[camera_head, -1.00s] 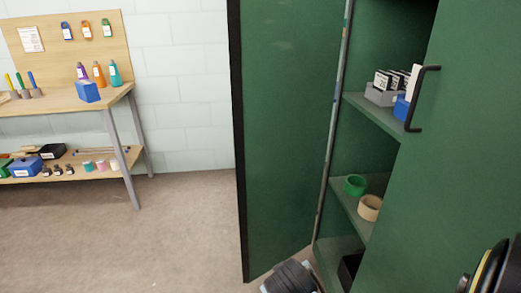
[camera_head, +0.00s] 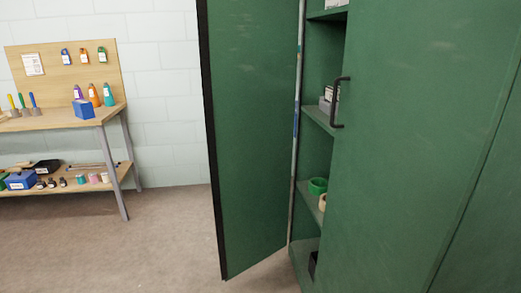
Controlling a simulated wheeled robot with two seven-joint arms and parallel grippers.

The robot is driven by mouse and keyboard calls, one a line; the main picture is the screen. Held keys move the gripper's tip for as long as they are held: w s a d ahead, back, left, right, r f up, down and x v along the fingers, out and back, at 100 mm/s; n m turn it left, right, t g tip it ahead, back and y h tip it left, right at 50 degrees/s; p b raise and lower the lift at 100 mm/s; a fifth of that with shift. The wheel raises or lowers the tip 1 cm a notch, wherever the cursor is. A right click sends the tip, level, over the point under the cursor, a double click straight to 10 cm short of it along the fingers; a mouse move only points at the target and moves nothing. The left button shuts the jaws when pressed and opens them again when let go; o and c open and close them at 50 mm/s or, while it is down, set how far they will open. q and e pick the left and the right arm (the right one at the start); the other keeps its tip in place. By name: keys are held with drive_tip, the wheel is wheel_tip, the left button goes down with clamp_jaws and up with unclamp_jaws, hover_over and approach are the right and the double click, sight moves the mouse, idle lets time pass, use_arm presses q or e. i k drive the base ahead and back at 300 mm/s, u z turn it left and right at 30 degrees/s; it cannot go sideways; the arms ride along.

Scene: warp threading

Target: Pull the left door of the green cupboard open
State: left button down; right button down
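The green cupboard (camera_head: 315,150) stands on the right side of the view. Its left door (camera_head: 255,140) is swung wide open and stands out from the cupboard's left side, with its dark free edge towards me. The right door (camera_head: 410,150) covers the right part of the front and bears a black bar handle (camera_head: 337,102) near its left edge. Shelves show in the gap between the doors. Neither of my grippers is in view, so their state is hidden.
The shelves hold a green tape roll (camera_head: 317,185), part of a tan roll and a grey box. A wooden workbench (camera_head: 70,122) with bottles and tools stands at the left against the white wall. The floor (camera_head: 160,235) between bench and open door is clear.

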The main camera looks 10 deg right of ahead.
sight(249, 51)
drive_tip(key=u, duration=0.6)
drive_tip(key=i, duration=0.5)
drive_tip(key=u, duration=0.6)
drive_tip(key=i, duration=0.7)
drive_tip(key=z, duration=0.4)
